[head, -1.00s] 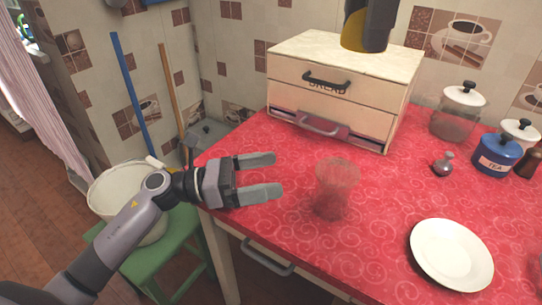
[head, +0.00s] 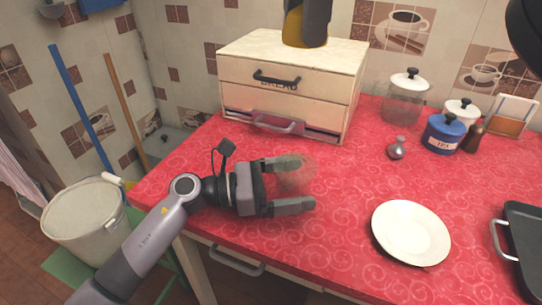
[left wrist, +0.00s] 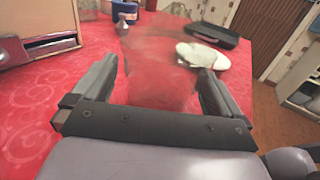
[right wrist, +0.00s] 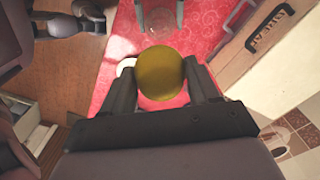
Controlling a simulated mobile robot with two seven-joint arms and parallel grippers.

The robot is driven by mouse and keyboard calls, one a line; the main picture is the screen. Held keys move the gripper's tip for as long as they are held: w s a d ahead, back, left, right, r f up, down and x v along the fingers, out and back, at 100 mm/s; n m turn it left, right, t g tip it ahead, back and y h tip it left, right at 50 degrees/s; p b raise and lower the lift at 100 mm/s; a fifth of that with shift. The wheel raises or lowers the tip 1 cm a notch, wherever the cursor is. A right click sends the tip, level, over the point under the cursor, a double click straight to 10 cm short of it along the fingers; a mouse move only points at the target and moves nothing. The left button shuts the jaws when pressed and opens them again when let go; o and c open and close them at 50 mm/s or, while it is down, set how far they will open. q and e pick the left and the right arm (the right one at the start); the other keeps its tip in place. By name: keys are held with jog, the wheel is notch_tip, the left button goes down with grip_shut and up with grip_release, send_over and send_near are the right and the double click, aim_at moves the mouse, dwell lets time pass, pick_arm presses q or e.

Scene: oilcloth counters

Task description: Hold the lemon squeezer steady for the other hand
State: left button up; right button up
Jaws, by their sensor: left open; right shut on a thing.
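The see-through glass lemon squeezer (head: 293,172) stands on the red oilcloth counter. My left gripper (head: 290,184) is open, with one finger on each side of it; whether they touch it I cannot tell. In the left wrist view the clear squeezer (left wrist: 160,75) is between the spread fingers. My right gripper (right wrist: 162,85) is shut on a yellow lemon (right wrist: 160,72). In the head view the right gripper is high in front of the back wall, above the bread box, with some yellow of the lemon (head: 292,28) showing.
A bread box (head: 290,75) stands behind the squeezer. A white plate (head: 410,232) lies to the right, with a black pan (head: 525,240) at the right edge. A small metal shaker (head: 397,148), glass jar (head: 405,98) and blue tea canister (head: 443,134) stand further back. A white bucket (head: 85,215) is left of the counter.

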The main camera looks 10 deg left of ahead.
pick_arm(q)
jog(key=shift+d, duration=0.4)
jog(key=c, duration=1.1)
pick_arm(e)
jog(key=shift+w+f+n, duration=0.15)
jog(key=shift+f+n, duration=0.15)
jog(key=shift+f, duration=0.15)
notch_tip(320, 180, down, 7)
jog(key=n, duration=0.8)
send_over(296, 155)
notch_tip(296, 155, down, 6)
jog(key=shift+r, duration=0.2)
jog(key=shift+f, duration=1.1)
